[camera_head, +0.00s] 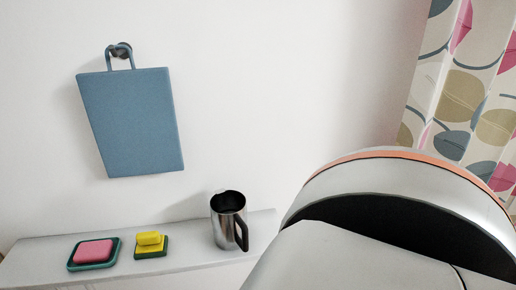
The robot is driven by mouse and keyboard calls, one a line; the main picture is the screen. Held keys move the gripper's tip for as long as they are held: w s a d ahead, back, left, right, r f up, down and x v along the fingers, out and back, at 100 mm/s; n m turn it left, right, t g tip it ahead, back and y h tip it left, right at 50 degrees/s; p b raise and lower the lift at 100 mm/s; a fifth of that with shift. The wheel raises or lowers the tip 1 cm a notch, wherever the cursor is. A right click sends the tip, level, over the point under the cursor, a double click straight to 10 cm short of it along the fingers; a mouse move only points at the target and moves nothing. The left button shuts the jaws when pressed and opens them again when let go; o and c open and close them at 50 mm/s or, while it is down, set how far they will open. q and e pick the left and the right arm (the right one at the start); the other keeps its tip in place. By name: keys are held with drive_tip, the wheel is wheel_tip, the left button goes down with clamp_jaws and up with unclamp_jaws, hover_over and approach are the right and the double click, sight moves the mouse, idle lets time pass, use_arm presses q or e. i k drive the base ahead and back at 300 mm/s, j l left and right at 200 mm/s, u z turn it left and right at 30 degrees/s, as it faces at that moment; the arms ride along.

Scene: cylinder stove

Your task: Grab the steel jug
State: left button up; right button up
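The steel jug (225,222) stands upright on a white shelf (40,253), near the shelf's right end. It is shiny metal with a dark open top, and its dark handle (241,232) faces right and toward me. Neither of my grippers shows in the head view. A large pale part of my own arm fills the lower right, a little to the right of the jug, and hides what lies behind it.
Left of the jug on the shelf are a yellow block on a green sponge (151,245) and a pink soap in a teal dish (93,253). A blue board (132,125) hangs from a wall hook above. A patterned curtain (465,90) hangs at the right.

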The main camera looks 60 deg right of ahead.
sight(228, 209)
drive_tip(key=z, duration=1.65)
